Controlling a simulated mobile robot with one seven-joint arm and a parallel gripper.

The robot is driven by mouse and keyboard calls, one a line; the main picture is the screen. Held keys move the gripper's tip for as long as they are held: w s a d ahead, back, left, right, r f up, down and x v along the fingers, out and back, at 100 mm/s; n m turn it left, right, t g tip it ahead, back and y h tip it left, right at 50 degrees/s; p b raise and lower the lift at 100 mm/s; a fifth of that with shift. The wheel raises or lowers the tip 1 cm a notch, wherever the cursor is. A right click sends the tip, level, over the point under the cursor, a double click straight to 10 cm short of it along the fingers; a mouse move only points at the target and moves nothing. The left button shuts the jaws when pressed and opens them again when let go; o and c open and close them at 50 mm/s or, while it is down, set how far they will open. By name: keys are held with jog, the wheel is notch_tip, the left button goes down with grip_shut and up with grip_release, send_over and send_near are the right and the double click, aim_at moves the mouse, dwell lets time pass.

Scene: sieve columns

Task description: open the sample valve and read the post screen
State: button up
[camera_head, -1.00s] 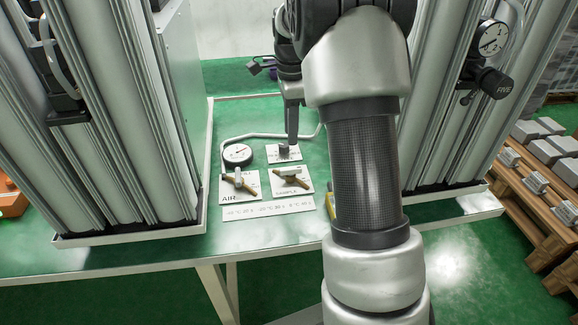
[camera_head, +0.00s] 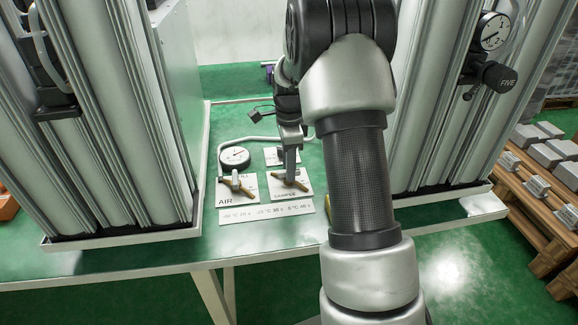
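The sample valve (camera_head: 302,185) has a brass lever on a white plate marked SAMPLE, in the middle of the table. My gripper (camera_head: 290,178) points down at this lever, at or just above it; whether it touches cannot be told. Its fingers look close together, and their gap is hidden. The air valve (camera_head: 237,184), with a similar brass lever, sits on a plate marked AIR to the left. A small white plate (camera_head: 272,156) lies behind the sample valve, partly hidden by my gripper; its marking is unreadable.
A round gauge (camera_head: 235,158) stands behind the air valve. A printed strip (camera_head: 265,213) lies in front of the valves. Tall grey columns (camera_head: 105,130) stand left, others (camera_head: 460,110) right, with a FIVE knob (camera_head: 497,77) and dial (camera_head: 492,32). Pallets (camera_head: 545,215) stand at right.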

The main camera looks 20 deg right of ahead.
grip_shut()
jog(key=shift+r+n, duration=0.1)
jog(key=shift+n, duration=0.2)
jog(key=n+p, duration=0.2)
jog(key=shift+r+n, duration=0.1)
jog(key=shift+n, duration=0.2)
jog(key=n+p, duration=0.2)
jog(key=n, duration=0.1)
jog(key=shift+n, duration=0.4)
jog(key=n+p, duration=0.2)
jog(key=n, duration=0.3)
jog(key=n+p, duration=0.1)
jog(key=n, duration=0.5)
